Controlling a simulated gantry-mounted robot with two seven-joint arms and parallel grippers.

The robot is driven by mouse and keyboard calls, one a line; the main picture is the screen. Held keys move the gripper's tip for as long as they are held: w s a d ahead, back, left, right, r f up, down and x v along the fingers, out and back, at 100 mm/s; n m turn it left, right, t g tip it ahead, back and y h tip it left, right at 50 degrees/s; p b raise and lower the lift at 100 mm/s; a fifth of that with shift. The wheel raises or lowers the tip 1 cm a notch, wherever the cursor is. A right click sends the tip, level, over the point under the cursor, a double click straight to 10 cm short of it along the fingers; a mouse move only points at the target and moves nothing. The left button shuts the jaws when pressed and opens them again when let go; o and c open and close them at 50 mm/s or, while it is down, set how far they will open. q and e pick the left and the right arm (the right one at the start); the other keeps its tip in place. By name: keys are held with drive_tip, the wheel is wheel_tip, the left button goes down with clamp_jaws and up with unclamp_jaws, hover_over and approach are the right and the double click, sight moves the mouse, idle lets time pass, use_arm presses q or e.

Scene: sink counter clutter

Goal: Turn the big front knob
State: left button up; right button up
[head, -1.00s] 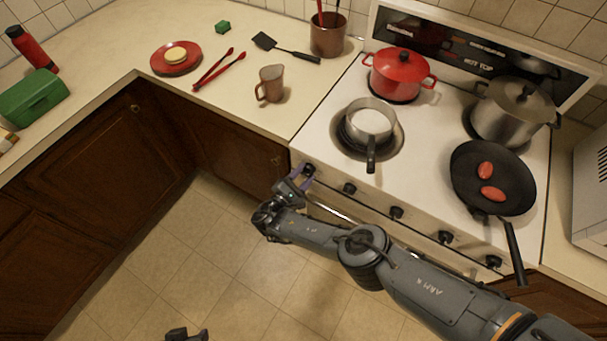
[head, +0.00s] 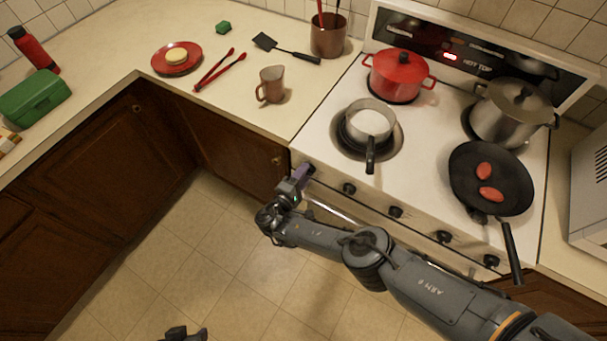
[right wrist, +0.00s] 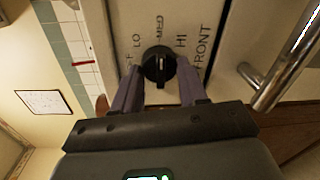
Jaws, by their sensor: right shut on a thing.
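The big front knob is the black dial (right wrist: 158,66) at the left end of the stove's front panel, marked OFF, LO, MED, HI and FRONT in the right wrist view. Its pale pointer line lies roughly toward MED. My right gripper (head: 303,173) has its two purple fingers on either side of the knob, shut on it; in the head view it mostly hides the knob. The fingers also show in the right wrist view (right wrist: 160,88). My left gripper (head: 185,334) shows only as a dark part at the bottom edge, its jaws unclear.
Several other knobs, such as one nearby (head: 349,188), line the panel above the oven handle (right wrist: 285,65). A saucepan (head: 369,122), red pot (head: 402,75), steel pot (head: 512,112) and frying pan (head: 491,178) stand on the stove. The pan's handle overhangs the front. The floor is clear.

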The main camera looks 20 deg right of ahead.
idle(0.3)
drive_tip(key=o, duration=0.8)
drive_tip(key=shift+o, duration=1.2)
